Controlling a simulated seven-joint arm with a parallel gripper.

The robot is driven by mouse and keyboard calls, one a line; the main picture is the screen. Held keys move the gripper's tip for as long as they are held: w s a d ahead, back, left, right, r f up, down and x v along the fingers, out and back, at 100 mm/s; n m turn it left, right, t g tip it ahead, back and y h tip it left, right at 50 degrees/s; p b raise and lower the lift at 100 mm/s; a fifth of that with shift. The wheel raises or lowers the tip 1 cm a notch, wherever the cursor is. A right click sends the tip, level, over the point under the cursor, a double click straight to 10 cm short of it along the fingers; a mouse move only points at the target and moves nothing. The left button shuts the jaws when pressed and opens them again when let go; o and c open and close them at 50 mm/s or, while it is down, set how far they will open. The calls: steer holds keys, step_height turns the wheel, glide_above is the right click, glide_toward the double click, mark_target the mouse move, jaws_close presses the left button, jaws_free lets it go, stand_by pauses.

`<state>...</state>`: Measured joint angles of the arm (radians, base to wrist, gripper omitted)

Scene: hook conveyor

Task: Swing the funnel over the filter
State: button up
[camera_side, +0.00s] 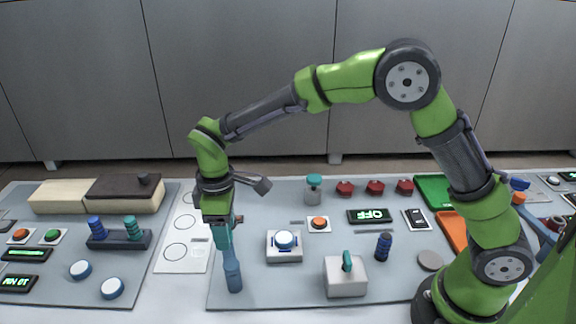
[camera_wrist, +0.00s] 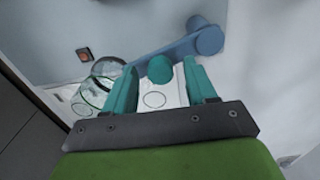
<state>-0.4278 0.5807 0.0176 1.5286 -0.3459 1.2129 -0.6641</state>
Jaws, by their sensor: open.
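A blue swing arm (camera_wrist: 180,48) runs from a blue post (camera_wrist: 207,40) across to a clear glass vessel, seemingly the funnel (camera_wrist: 97,88), in the wrist view. A round teal knob (camera_wrist: 160,69) sits on the swing arm. My gripper (camera_wrist: 160,67) is open, with one teal finger on each side of the knob and gaps showing. In the side view my gripper (camera_side: 221,236) points down near the blue post (camera_side: 232,273), and the funnel is not clear there. I cannot make out which thing is the filter; a white plate with circles (camera_side: 171,266) lies to the left.
A teal-capped jar (camera_side: 313,188) and red knobs (camera_side: 375,187) stand behind. A rack with blue and teal pegs (camera_side: 118,240) is left.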

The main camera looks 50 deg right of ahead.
steer(key=shift+f, duration=0.45)
jaws_close()
